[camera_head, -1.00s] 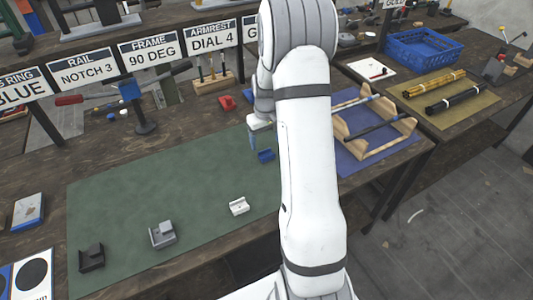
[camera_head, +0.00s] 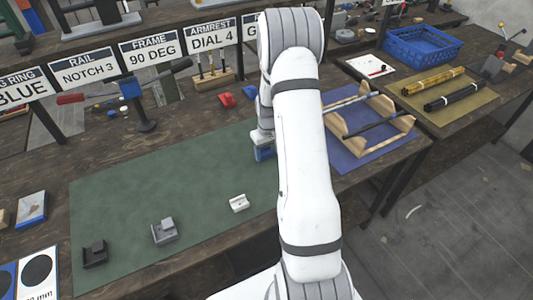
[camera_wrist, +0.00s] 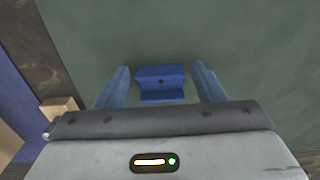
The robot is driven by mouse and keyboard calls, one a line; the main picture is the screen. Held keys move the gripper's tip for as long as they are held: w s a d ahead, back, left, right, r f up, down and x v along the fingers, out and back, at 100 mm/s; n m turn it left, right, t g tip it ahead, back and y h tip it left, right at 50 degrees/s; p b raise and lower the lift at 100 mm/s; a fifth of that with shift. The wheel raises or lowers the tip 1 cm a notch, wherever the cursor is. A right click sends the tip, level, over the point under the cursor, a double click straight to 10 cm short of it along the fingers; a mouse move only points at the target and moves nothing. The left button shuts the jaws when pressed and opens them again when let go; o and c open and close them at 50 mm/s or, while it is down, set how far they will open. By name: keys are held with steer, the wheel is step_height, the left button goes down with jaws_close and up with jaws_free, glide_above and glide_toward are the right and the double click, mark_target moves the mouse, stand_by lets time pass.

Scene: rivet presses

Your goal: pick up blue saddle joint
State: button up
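My gripper (camera_wrist: 163,78) is open, with one blue finger on each side of the joint. Gaps show between the joint and both fingers. In the head view my gripper (camera_head: 263,153) is down at the right part of the mat, beside my white arm. There the gripper and arm mostly cover the joint, and I cannot clearly separate it from the fingers.
A white joint (camera_head: 239,203), a grey joint (camera_head: 164,232) and a dark joint (camera_head: 95,254) stand along the mat's front. A blue mat (camera_head: 350,160) with a wooden rack lies right. Red pieces (camera_head: 226,99) lie behind. The mat's left middle is clear.

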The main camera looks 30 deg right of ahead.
steer(key=c, duration=0.8)
steer(key=shift+o, duration=0.2)
